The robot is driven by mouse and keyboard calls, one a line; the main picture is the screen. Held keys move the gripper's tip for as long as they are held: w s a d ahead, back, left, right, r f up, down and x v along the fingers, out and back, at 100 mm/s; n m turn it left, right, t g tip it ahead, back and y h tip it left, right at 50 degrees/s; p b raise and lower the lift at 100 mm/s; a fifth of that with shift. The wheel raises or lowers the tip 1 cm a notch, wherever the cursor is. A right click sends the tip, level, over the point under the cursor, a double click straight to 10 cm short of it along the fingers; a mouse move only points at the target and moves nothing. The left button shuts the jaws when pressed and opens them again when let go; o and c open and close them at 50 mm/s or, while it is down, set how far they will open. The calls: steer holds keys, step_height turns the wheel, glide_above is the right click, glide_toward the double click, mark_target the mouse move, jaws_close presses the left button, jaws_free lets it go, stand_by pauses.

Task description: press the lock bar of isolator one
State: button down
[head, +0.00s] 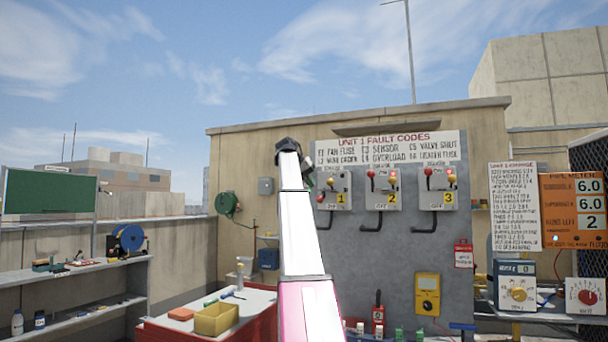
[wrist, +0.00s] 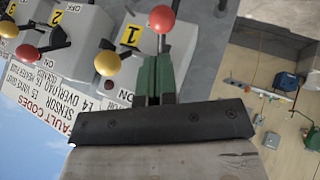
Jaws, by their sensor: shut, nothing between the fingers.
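Isolator one is a grey box (head: 341,184) with a yellow "1" plate (wrist: 130,35), on the grey panel. A red knob (wrist: 162,18) stands just beyond my fingertips in the wrist view, and a yellow knob (wrist: 107,63) is beside them. A black bent bar (head: 325,222) hangs under the box. I cannot tell whether this is the lock bar. My gripper (wrist: 156,62) has green fingers, shut and empty, in front of isolator one. It also shows in the head view (head: 308,177). Whether the fingertips touch anything is unclear.
Isolator two (head: 383,190) and isolator three (head: 437,190) stand to the right, their red knobs raised. A fault-code sign (head: 390,148) is above. A yellow meter (head: 427,293) is below. A red-edged bench with a yellow bin (head: 216,319) is at the lower left.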

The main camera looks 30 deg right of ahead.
mark_target(330, 180)
steer(key=shift+s+d+r, duration=0.15)
steer(key=shift+s+d, duration=0.45)
steer(key=shift+d, duration=0.25)
steer(key=shift+s+d+r, duration=0.1)
steer(key=shift+s+d, duration=0.5)
steer(key=shift+d, duration=0.2)
steer(key=s+d, duration=0.2)
steer(key=s, duration=0.1)
steer(key=shift+s+d, duration=0.1)
steer(key=shift+d, duration=0.2)
